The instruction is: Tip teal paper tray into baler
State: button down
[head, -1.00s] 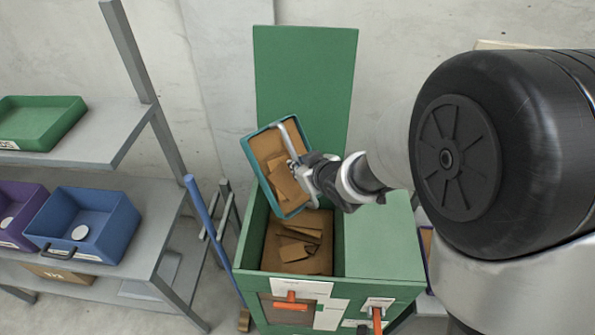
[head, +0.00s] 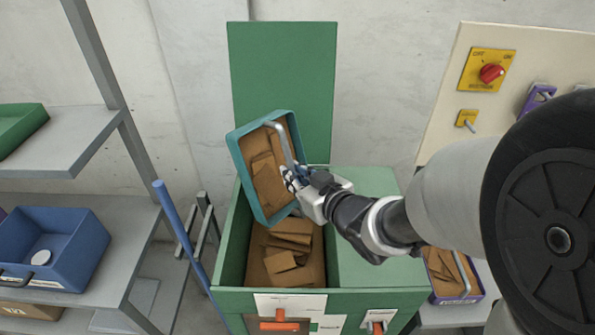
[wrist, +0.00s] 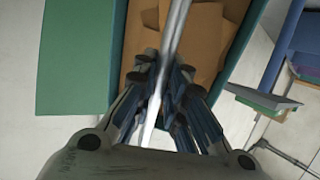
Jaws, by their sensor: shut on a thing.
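The teal paper tray (head: 235,150) is held tilted above the open bin of the green baler (head: 228,262), with brown cardboard pieces (head: 268,175) still inside it. My gripper (head: 296,180) is shut on the tray's grey bar handle (head: 284,143); the handle (wrist: 172,50) also runs between my fingers (wrist: 165,95) in the wrist view. More cardboard pieces (head: 287,255) lie in the baler's bin below. The baler's green lid (head: 283,85) stands upright behind the bin.
A grey shelf (head: 90,140) at left carries a green tray (head: 18,128) and a blue bin (head: 60,245). A blue pole (head: 180,232) leans beside the baler. A purple tray with cardboard (head: 455,275) and a panel with a red knob (head: 491,73) are at right.

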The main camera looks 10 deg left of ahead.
jog(key=shift+s+d+f+t+y+b, duration=0.2)
jog(key=shift+d+t+y+b, duration=0.15)
jog(key=shift+b, duration=0.65)
jog(key=shift+s+d+f+t+y+b, duration=0.15)
jog(key=shift+d+t+y+b, duration=0.15)
jog(key=shift+b, duration=0.7)
jog(key=shift+s+d+r+b, duration=0.15)
jog(key=shift+d+b, duration=0.1)
jog(key=shift+b, duration=0.4)
dwell(0.5)
